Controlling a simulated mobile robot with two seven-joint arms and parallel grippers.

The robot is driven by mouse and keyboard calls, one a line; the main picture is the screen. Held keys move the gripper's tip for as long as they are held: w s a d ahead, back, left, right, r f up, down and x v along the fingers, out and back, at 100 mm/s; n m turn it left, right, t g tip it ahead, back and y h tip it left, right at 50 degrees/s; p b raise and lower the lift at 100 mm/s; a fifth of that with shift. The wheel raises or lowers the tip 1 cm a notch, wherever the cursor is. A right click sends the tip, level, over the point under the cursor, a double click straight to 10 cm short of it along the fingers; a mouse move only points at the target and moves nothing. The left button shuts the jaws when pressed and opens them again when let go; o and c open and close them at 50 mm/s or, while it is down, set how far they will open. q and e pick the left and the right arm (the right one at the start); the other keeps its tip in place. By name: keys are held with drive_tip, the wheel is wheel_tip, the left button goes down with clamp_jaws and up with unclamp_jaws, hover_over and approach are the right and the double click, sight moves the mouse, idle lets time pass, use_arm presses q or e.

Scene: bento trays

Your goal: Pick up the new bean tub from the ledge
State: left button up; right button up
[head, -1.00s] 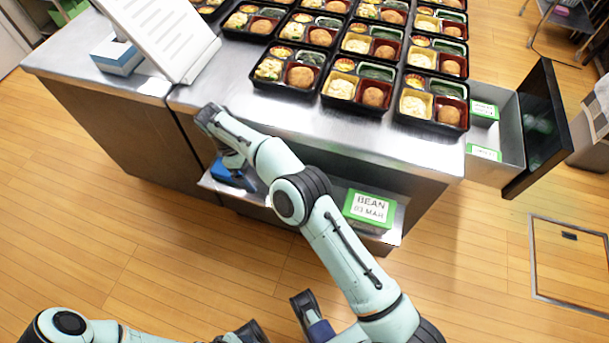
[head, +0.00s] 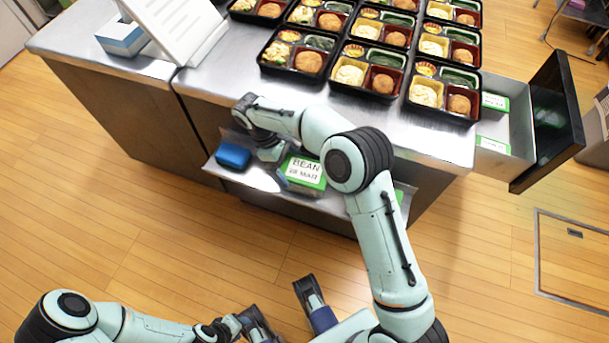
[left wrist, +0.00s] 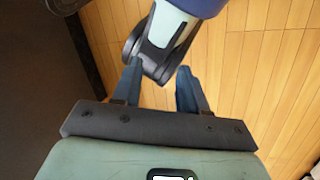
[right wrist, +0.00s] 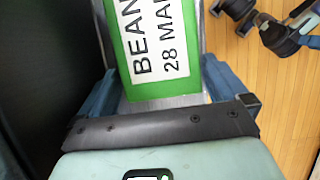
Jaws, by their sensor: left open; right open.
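A bean tub with a green lid and a white label reading BEAN 28 MAR (head: 304,171) sits on the ledge (head: 262,183) below the counter. A second green tub (head: 399,196) stands farther right on the ledge, mostly hidden by my right arm. My right gripper (head: 272,153) is open at the left of the 28 MAR tub. In the right wrist view, the tub's label (right wrist: 157,38) shows large between and beyond the open fingers; I cannot tell whether they touch it. My left gripper (left wrist: 158,88) is open and empty, low over the floor away from the ledge.
A blue block (head: 233,156) lies on the ledge just left of my right gripper. Bento trays (head: 443,94) fill the counter above. An open drawer (head: 518,150) with green-labelled tubs juts out at the right. The floor in front is clear.

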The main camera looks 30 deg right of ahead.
sight(300, 168)
drive_tip(key=shift+s+d, duration=1.15)
drive_tip(key=shift+s, duration=0.05)
drive_tip(key=shift+s+d+f+b, duration=0.2)
drive_tip(key=shift+s+f+b, duration=0.1)
drive_tip(key=shift+f, duration=0.2)
drive_tip(key=shift+s+d+f+b, duration=0.2)
drive_tip(key=shift+s+f, duration=0.05)
drive_tip(key=shift+f, duration=0.2)
drive_tip(key=shift+d+f, duration=0.1)
drive_tip(key=shift+f, duration=0.35)
use_arm(q)
drive_tip(key=shift+w+a+f+t, duration=0.15)
drive_tip(key=shift+w+a+f, duration=0.1)
drive_tip(key=shift+w+f, duration=0.2)
drive_tip(key=shift+w+a+f+t, duration=0.2)
drive_tip(key=shift+w+f, duration=0.1)
drive_tip(key=shift+w, duration=0.2)
use_arm(e)
drive_tip(key=shift+f, duration=0.25)
drive_tip(key=c, duration=0.9)
drive_tip(key=shift+r, duration=0.1)
